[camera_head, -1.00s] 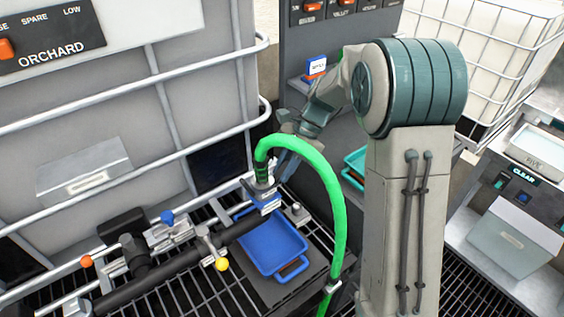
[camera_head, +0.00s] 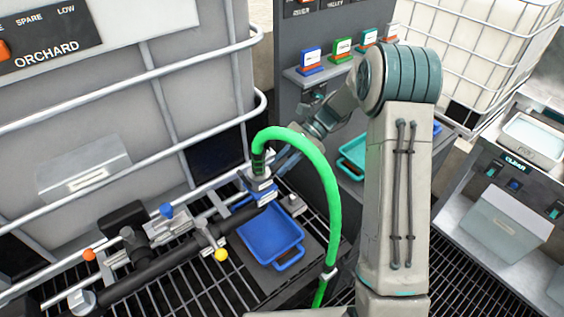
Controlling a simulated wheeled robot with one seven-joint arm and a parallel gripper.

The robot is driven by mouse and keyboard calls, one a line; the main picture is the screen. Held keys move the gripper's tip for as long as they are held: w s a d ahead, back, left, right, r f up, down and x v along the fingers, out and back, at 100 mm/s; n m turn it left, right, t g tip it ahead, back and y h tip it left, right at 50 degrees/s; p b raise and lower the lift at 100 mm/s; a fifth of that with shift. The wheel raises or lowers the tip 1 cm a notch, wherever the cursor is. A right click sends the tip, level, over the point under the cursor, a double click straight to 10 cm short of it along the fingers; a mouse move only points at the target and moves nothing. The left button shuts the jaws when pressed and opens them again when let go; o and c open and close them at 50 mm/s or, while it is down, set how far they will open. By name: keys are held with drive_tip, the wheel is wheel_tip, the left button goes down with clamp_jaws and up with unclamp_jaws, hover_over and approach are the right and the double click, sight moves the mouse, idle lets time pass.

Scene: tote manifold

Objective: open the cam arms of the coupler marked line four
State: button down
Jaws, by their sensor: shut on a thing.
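The coupler (camera_head: 261,184) sits at the lower end of the green hose (camera_head: 325,195), upright above the rear of a blue tray (camera_head: 270,236). Pale and blue parts show around its base. Its marking is too small to read, and I cannot make out its cam arms. My gripper (camera_head: 276,169) reaches in from the upper right and is shut at the coupler, beside the hose end. The hose and my wrist partly hide the jaws, so which part of the coupler they hold is unclear.
A dark pipe (camera_head: 165,267) with blue, yellow and orange knobs runs left of the tray over a grating. A large caged tank (camera_head: 120,110) stands behind. Several coloured tags stand on a grey shelf (camera_head: 322,72). A teal tray (camera_head: 352,152) lies right of my gripper.

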drive_tip(key=c, duration=1.3)
unclamp_jaws()
drive_tip(key=b+v, duration=0.2)
drive_tip(key=v, duration=1.2)
drive_tip(key=shift+a, duration=0.1)
